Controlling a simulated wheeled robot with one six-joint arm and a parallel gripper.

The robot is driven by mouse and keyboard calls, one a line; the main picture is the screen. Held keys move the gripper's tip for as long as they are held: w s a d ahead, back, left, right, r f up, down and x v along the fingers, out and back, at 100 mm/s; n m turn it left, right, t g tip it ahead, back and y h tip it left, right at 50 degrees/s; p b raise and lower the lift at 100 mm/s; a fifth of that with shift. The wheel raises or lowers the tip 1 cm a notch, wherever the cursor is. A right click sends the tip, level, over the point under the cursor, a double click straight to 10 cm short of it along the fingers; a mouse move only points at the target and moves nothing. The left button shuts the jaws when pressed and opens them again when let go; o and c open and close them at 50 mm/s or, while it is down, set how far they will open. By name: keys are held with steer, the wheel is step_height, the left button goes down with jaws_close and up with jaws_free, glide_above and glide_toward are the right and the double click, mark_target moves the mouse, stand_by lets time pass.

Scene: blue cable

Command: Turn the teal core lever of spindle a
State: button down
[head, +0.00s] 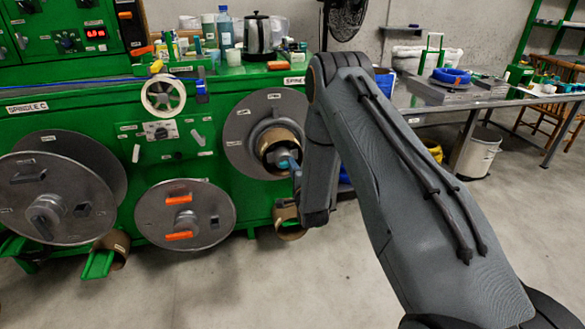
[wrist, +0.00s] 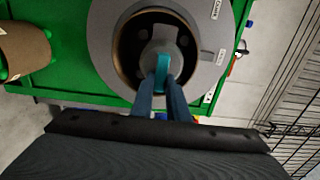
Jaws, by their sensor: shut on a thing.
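Spindle a appears to be the grey disc (head: 245,140) on the right of the green machine, with its label partly hidden by my arm. A brown cardboard core (head: 276,140) sits at its middle. The disc also fills the upper middle of the wrist view (wrist: 104,40), with the core around a grey hub (wrist: 160,47). The teal lever (wrist: 162,68) stands out from the hub. My gripper (wrist: 162,88) is shut on the teal lever, one finger on each side. In the head view my arm hides most of the gripper, and a bit of teal (head: 284,162) shows.
Spindle c (head: 30,205) and a disc with orange handles (head: 185,238) are to the left. A kettle (head: 258,38) and bottles stand on the machine top. A grey table (head: 430,95) with a blue coil (head: 452,76) is at right. Floor in front is clear.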

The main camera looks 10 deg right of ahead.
stand_by(0.3)
steer(key=c, duration=1.7)
jaws_free()
steer(key=s, duration=0.8)
